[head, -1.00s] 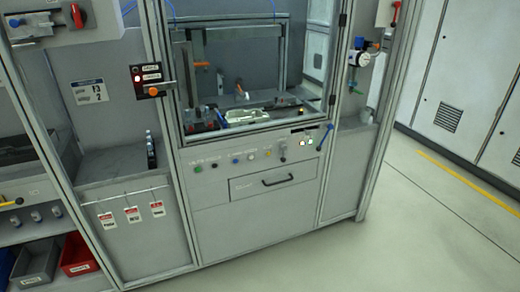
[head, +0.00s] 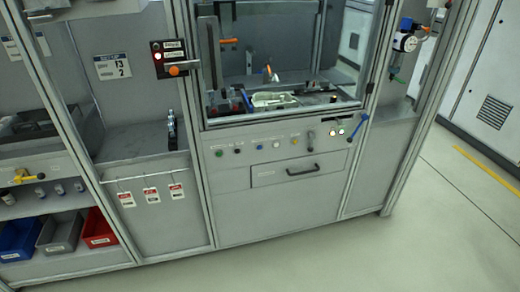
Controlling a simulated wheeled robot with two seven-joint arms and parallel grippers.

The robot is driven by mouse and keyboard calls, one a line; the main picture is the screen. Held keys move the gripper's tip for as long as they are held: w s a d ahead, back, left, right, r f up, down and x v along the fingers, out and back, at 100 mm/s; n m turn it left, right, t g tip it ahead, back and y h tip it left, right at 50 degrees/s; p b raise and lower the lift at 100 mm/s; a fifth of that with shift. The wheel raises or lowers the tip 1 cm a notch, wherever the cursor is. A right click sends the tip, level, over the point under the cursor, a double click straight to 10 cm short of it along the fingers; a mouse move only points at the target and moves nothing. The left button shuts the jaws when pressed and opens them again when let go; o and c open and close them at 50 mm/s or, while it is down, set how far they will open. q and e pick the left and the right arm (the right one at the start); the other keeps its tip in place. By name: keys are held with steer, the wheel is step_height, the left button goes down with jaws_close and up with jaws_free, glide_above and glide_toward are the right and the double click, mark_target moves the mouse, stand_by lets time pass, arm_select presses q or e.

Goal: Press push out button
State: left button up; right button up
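A row of small buttons runs along the grey front panel below the machine's glass window. It holds a green button (head: 219,153), a blue button (head: 259,147), a whitish-blue button (head: 276,144) and a yellow button (head: 295,141). Two lit buttons (head: 337,131) glow at the right end, beside a blue lever (head: 357,129). The labels are too small to read, so I cannot tell which button is the push out one. Neither of my grippers is in view.
A drawer with a black handle (head: 302,172) is under the buttons. A control box (head: 170,58) with an orange knob juts out at upper left. Red (head: 98,229) and blue (head: 20,240) bins sit on a low shelf. The floor (head: 400,255) at front right is clear.

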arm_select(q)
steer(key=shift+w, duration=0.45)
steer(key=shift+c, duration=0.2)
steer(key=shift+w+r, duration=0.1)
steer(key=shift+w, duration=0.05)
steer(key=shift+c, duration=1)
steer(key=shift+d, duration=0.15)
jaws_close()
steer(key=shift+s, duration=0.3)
